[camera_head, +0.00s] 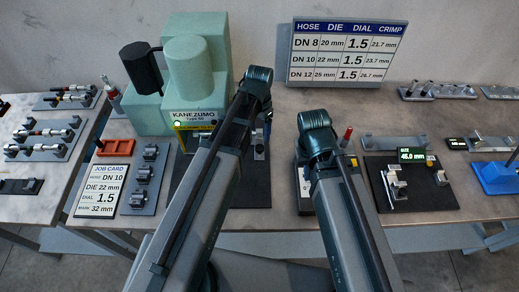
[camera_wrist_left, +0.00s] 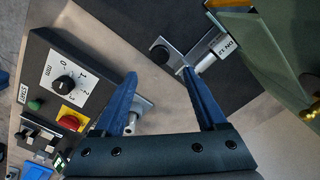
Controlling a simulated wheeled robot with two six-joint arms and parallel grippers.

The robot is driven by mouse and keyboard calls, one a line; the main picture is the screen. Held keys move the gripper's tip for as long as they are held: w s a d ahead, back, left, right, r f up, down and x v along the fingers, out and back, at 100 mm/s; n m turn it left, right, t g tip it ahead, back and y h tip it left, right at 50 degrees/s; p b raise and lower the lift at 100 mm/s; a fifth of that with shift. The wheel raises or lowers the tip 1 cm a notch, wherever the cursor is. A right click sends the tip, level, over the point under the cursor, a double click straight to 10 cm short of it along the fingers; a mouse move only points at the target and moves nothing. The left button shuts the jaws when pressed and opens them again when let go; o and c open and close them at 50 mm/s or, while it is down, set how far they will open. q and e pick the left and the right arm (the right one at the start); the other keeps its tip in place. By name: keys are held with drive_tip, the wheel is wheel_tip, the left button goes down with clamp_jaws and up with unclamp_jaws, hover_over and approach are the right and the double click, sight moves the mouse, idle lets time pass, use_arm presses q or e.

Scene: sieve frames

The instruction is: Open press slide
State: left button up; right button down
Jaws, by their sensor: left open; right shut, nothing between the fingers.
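The green press (camera_head: 188,75) marked KANEZUMO stands at the back left of the bench in the head view. In the left wrist view its green body (camera_wrist_left: 285,50) is at the upper right. A silver part lettered DN 12 (camera_wrist_left: 213,52) comes out from it, by a metal bracket with a dark end block (camera_wrist_left: 160,52). My left gripper (camera_wrist_left: 159,74) is open; its right blue fingertip is close to that bracket, contact unclear. No object is clearly held. My left wrist (camera_head: 256,88) hides the press front. My right wrist (camera_head: 317,135) is right of it; its fingers are hidden.
A control box (camera_wrist_left: 65,88) with dial, green button and red switch stands left of the left fingers. A job card (camera_head: 103,188) and die rack (camera_head: 150,178) lie left of the press. A gauge mat (camera_head: 420,185) and blue stand (camera_head: 495,178) are right.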

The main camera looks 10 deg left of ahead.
sight(260, 147)
use_arm(q)
wheel_tip(260, 147, down, 9)
drive_tip(key=b, duration=0.7)
drive_tip(key=shift+b, duration=0.35)
use_arm(e)
wheel_tip(260, 147, down, 9)
drive_tip(key=shift+r, duration=0.1)
use_arm(q)
drive_tip(key=shift+r, duration=0.1)
clamp_jaws()
